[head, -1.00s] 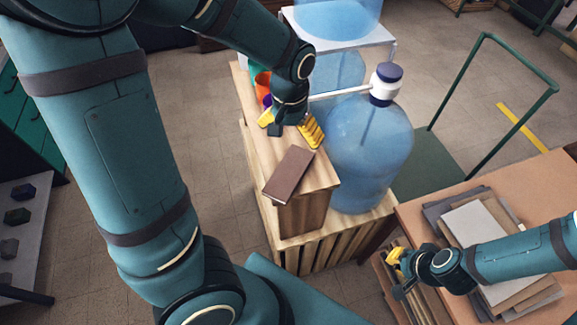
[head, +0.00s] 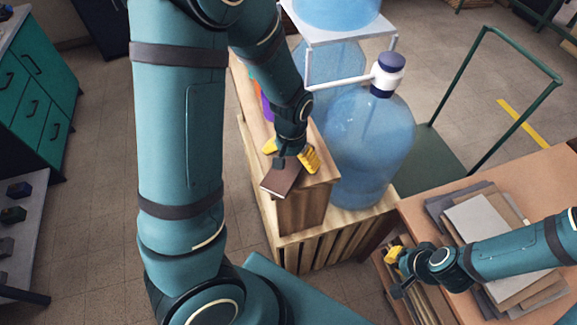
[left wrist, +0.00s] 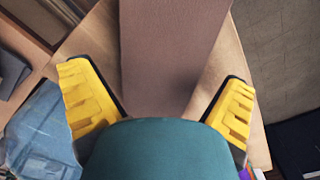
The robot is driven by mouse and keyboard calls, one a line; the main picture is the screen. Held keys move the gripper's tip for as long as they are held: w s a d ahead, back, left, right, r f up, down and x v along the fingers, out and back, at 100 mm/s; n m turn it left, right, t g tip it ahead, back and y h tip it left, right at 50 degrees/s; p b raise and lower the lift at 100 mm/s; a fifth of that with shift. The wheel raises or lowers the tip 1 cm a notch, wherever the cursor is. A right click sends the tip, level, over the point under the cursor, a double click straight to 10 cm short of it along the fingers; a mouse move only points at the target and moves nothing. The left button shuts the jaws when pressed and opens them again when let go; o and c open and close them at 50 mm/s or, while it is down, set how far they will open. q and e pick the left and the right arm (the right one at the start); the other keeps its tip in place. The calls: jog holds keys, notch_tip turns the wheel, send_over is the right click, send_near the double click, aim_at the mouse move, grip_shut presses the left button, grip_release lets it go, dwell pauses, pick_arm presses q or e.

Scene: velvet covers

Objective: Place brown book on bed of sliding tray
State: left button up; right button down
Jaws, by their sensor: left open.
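The brown book (head: 283,178) lies flat on top of a wooden box in the head view, near its front end. My left gripper (head: 289,156) is open over the book's far part, with a yellow finger to each side. In the left wrist view the book (left wrist: 170,45) runs between the open fingers of the left gripper (left wrist: 157,80), with a gap on each side; its near end is hidden by my gripper. My right gripper (head: 396,271) appears open and empty at the left edge of the table. I cannot tell for certain which part is the sliding tray.
The wooden box (head: 300,212) stands on a slatted crate (head: 325,250). A large blue water bottle (head: 368,150) stands close at its right. A table (head: 545,175) at right bears stacked flat boards (head: 480,222). A green trolley (head: 430,172) is behind. Open floor lies left.

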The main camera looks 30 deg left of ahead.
pick_arm(q)
jog(key=shift+f, duration=0.1)
jog(key=c, duration=1.2)
jog(key=shift+c, duration=0.2)
